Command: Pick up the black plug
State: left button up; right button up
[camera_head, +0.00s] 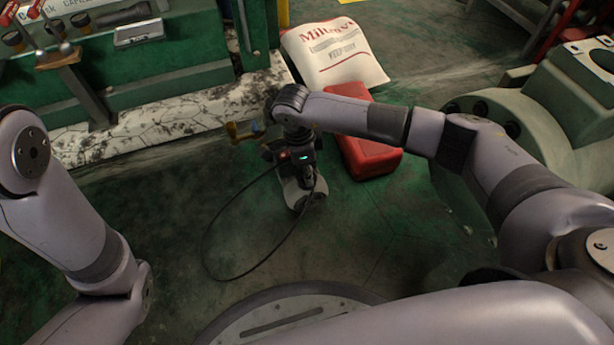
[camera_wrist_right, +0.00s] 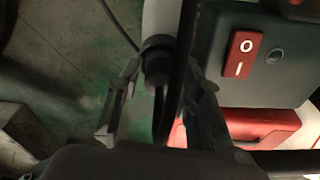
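A dark, round-collared part that looks like the black plug (camera_wrist_right: 156,66) is in the right wrist view, below a pale grey part. My right gripper (camera_wrist_right: 163,95) has its two fingers apart, one on each side of this dark part. A black cable runs down close to the right finger; I cannot tell whether the finger touches it. In the head view my right gripper (camera_head: 306,178) points down near the floor, and the plug is not clearly visible there. My left arm shows at the left, but its gripper is out of view.
A black cable (camera_head: 206,247) loops on the floor beside my right gripper. A red case (camera_head: 368,155) and a printed white bag (camera_head: 335,55) lie behind it. A green bench (camera_head: 165,65) stands at the back left. A grey-green machine (camera_head: 555,95) stands at the right.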

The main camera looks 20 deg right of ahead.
jog(key=c, duration=0.8)
grip_shut()
jog(key=shift+r, duration=0.15)
